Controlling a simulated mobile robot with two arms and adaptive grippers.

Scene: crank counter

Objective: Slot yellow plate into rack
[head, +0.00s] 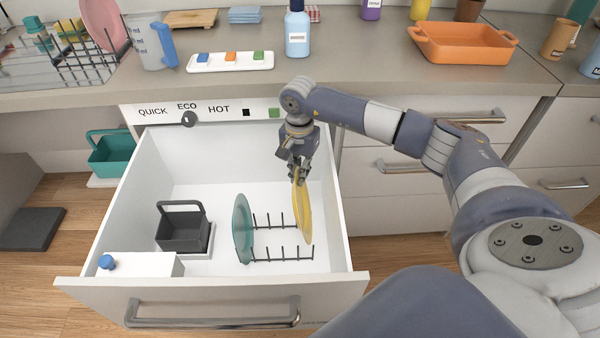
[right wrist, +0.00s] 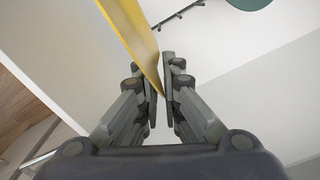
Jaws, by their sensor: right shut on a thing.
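The yellow plate (head: 304,209) stands on edge at the right end of the black wire rack (head: 283,254) in the open drawer. My right gripper (head: 298,172) is shut on the plate's upper rim from above. In the right wrist view, the yellow plate (right wrist: 138,40) reaches between the fingertips (right wrist: 161,85). A teal plate (head: 243,228) stands upright at the rack's left end. Several rack prongs show between the two plates. I cannot tell whether the yellow plate's lower edge rests in a slot. My left gripper is not in view.
The drawer (head: 210,311) also holds a dark grey basket (head: 184,230) and a white box with a blue knob (head: 106,262). The drawer's right wall is close beside the yellow plate. A blue bottle (head: 297,33) and an orange tray (head: 463,44) stand on the counter above.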

